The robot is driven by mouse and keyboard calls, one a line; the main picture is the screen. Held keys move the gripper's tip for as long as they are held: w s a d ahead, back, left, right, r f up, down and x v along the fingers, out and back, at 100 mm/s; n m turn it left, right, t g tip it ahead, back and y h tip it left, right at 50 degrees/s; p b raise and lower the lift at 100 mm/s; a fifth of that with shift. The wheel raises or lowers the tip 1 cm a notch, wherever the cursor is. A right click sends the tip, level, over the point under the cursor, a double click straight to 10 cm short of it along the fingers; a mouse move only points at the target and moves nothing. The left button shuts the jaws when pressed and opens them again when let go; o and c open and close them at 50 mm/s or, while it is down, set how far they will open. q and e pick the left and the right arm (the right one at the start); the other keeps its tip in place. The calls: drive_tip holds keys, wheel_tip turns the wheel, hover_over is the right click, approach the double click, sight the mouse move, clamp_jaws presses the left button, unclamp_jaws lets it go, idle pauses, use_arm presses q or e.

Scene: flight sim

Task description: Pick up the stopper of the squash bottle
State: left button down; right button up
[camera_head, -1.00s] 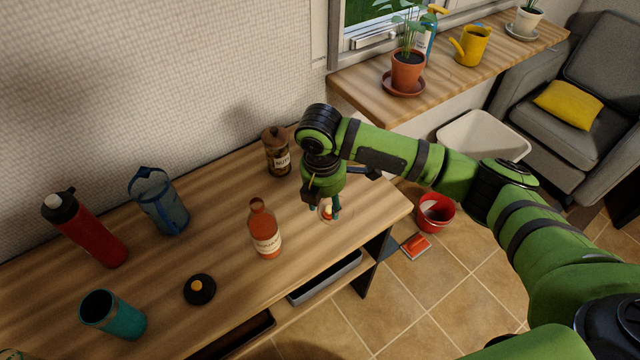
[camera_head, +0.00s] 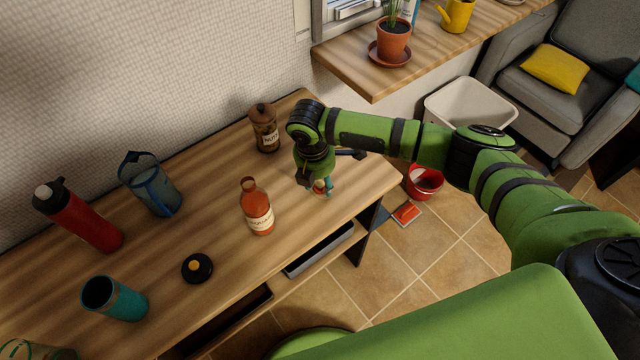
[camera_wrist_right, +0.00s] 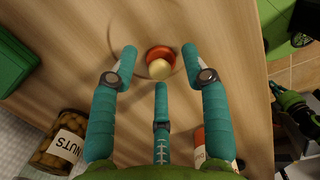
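The squash bottle (camera_head: 258,210) is orange-red with a pale label and stands upright on the wooden table. Its stopper, an orange-red piece with a cream ball-shaped part (camera_wrist_right: 160,65), lies on the table to the bottle's right, partly hidden by my gripper in the head view. My right gripper (camera_head: 325,188) points down over it. In the right wrist view its three teal fingers (camera_wrist_right: 155,70) are spread, with the stopper between and just beyond the tips. I see no finger touching it. The bottle also shows behind a finger (camera_wrist_right: 213,140). My left gripper is out of view.
A nuts jar (camera_head: 264,128) stands behind my gripper. A blue jug (camera_head: 150,185), red flask (camera_head: 78,215), teal cup (camera_head: 115,299) and black lid with orange knob (camera_head: 197,268) stand left. The table's right edge is close to the stopper; a red bucket (camera_head: 425,182) is on the floor.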

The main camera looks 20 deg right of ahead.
drive_tip(key=c, duration=0.8)
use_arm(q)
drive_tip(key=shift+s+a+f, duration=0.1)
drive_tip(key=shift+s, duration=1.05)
use_arm(e)
drive_tip(key=shift+r, duration=0.1)
